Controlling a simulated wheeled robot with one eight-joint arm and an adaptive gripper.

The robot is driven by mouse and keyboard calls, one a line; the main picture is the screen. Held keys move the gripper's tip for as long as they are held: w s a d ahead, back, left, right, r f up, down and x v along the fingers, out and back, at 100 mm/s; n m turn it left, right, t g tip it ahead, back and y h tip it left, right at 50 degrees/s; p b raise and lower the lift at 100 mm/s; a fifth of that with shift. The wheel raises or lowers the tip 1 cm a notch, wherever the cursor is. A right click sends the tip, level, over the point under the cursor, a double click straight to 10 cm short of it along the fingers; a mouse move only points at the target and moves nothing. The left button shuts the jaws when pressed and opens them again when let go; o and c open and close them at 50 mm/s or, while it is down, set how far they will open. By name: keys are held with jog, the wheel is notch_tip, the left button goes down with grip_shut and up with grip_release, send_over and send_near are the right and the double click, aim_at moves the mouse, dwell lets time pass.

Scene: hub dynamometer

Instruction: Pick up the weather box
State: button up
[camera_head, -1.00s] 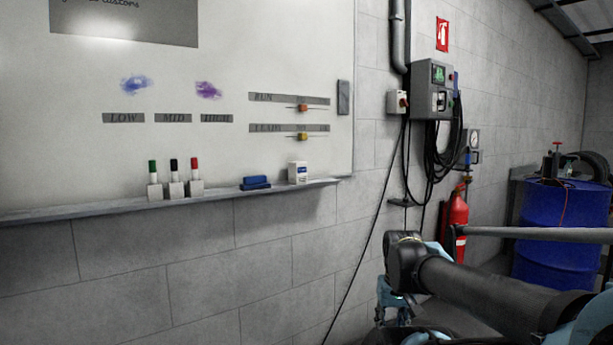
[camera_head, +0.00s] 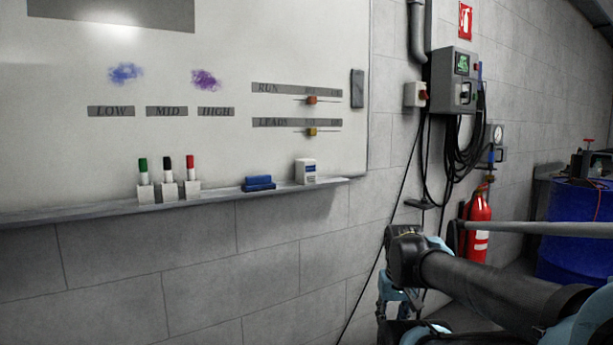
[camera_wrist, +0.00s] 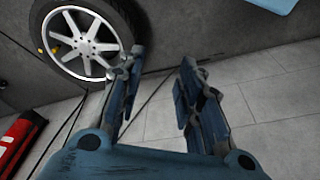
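No thing in view is clearly marked as the weather box. A small white box with a blue label (camera_head: 306,171) stands upright at the right end of the whiteboard ledge. A grey box with a green display (camera_head: 453,80) is fixed to the wall further right. In the wrist view my gripper (camera_wrist: 158,78) is open, its two fingers apart with nothing between them. Wall, wheel and floor show beyond the fingers. In the head view my arm is at the lower right, well below and right of the white box.
The ledge (camera_head: 100,212) also holds three markers in holders (camera_head: 168,190) and a blue eraser (camera_head: 258,183). Hanging cables (camera_head: 462,150), a red fire extinguisher (camera_head: 478,218) and a blue drum (camera_head: 580,235) are at the right. A spoked wheel (camera_wrist: 85,45) shows in the wrist view.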

jog(key=o, duration=0.5)
jog(key=shift+s+r, duration=0.15)
jog(key=shift+r, duration=0.1)
jog(key=o, duration=0.5)
jog(key=shift+a+r, duration=0.15)
jog(key=shift+r, duration=0.55)
jog(key=shift+c, duration=0.2)
notch_tip(320, 180, up, 50)
jog(key=f+n+t+y, duration=0.1)
jog(key=n+y, duration=0.2)
jog(key=n, duration=0.5)
send_over(306, 161)
jog(key=s+d, duration=0.1)
jog(key=d, duration=0.3)
jog(key=x, duration=1)
jog(key=shift+w+f, duration=0.25)
jog(key=shift+x, duration=2.7)
